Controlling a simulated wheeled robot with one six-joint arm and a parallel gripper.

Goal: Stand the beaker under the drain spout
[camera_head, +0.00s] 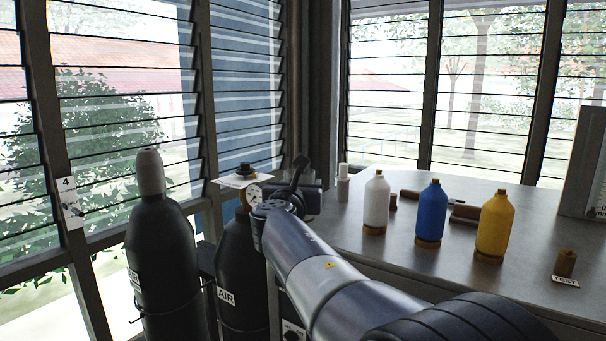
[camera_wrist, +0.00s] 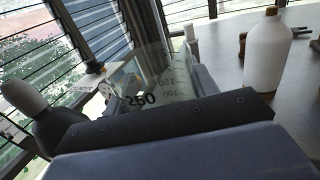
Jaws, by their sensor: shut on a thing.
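The clear glass beaker (camera_wrist: 150,80) shows in the wrist view, with 250 and smaller volume marks on its side. It looks tilted in that picture. My gripper (camera_head: 296,188) is shut on it, beside the near left edge of the bench. In the wrist view, the dark gripper body hides the beaker's near part. I cannot make out the beaker in the head view, where my arm and gripper are in front. I cannot pick out a drain spout in either view.
The grey bench (camera_head: 400,265) holds white (camera_head: 376,205), blue (camera_head: 430,215) and yellow (camera_head: 495,228) bottles and a small brown weight (camera_head: 565,263). Black gas cylinders (camera_head: 162,262) stand at left, one labelled AIR (camera_head: 232,270) near a gauge (camera_head: 254,195). Louvred windows (camera_head: 115,110) lie behind.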

